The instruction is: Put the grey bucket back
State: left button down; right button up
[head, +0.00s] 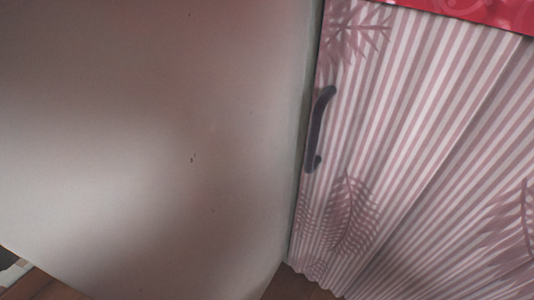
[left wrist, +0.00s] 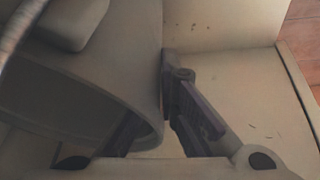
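The grey bucket (left wrist: 95,85) fills the left half of the left wrist view, tilted, with its dark opening toward the bottom. A thin curved bar, perhaps its handle, crosses the top left corner. My left gripper (left wrist: 160,100) is closed around the bucket's wall near the rim. One finger shows at the opening and the other lies against the outside, on the right. The bucket and left gripper do not show in the head view. My right gripper is in neither view.
A large pale panel (head: 130,130) fills the left of the head view. Beside it is a pink-striped front (head: 400,130) with a dark handle (head: 318,130), under a red countertop edge (head: 490,10). A pale surface (left wrist: 265,110) lies right of the gripper, with reddish floor (left wrist: 305,40) beyond.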

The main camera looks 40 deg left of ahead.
pick_arm(q)
jog(key=c, duration=2.2)
grip_release()
jog(key=shift+c, duration=0.2)
jog(key=o, duration=0.4)
jog(key=shift+o, duration=0.2)
jog(key=p+v, duration=0.4)
jog(key=v, duration=0.3)
jog(key=shift+r, duration=0.35)
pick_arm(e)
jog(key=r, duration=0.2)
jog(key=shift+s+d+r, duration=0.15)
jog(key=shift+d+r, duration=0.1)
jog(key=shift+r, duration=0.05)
pick_arm(q)
jog(key=shift+s+d, duration=0.1)
